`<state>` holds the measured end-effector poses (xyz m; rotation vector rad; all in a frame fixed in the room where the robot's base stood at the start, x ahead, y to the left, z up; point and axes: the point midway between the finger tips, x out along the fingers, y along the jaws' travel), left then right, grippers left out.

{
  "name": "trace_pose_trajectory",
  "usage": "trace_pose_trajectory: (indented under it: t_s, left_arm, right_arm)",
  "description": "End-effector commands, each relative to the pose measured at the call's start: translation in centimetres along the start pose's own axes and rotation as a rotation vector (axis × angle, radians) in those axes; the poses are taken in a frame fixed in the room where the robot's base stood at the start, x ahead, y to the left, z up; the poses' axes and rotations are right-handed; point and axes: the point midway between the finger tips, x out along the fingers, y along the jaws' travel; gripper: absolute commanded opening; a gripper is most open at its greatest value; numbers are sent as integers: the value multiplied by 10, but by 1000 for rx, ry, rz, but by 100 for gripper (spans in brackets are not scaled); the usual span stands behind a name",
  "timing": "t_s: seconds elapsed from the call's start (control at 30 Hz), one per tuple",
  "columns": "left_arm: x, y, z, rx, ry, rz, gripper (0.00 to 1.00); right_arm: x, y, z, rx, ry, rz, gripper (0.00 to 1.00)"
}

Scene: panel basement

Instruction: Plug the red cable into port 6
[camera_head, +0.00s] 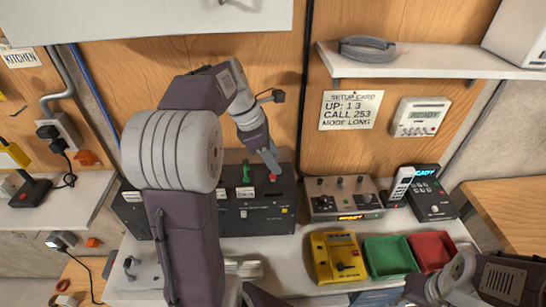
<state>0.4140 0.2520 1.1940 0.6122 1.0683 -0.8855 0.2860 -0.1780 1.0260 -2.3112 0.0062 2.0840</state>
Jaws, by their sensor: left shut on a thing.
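My left gripper (270,158) points down at the top of the black panel box (262,218) on the bench. Its fingers are closed on the red cable's plug; a small red piece (272,178) shows just under the fingertips. The plug is at the panel's port row, but I cannot tell whether it sits in a port. A green plug (246,172) stands in the row just to the left. The port numbers are too small to read, so I cannot pick out port 6. My left arm hides the panel's middle. My right arm shows at the lower right, its gripper not visible.
A grey box with knobs (343,198) stands right of the panel. In front are a yellow device (337,257), a green tray (390,258) and a red tray (432,250). A handset (401,186) stands behind. A shelf (430,62) juts out above at right.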

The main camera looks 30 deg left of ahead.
Motion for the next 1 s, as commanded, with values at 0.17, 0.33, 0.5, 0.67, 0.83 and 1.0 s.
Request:
trace_pose_trajectory:
  t_s: [0.17, 0.33, 0.5, 0.67, 0.83, 1.0]
  left_arm:
    - [0, 0, 0, 0, 0, 0, 0]
    - [2, 0, -1, 0, 0, 0, 0]
    - [4, 0, -1, 0, 0, 0, 0]
    - [4, 0, -1, 0, 0, 0, 0]
    - [4, 0, -1, 0, 0, 0, 0]
    - [5, 0, -2, -1, 0, 0, 0]
  right_arm:
    - [-1, 0, 0, 0, 0, 0, 36]
    - [-3, 0, 0, 0, 0, 0, 36]
    - [-3, 0, 0, 0, 0, 0, 36]
    - [-3, 0, 0, 0, 0, 0, 36]
    - [-4, 0, 0, 0, 0, 0, 36]
    - [-5, 0, -1, 0, 0, 0, 36]
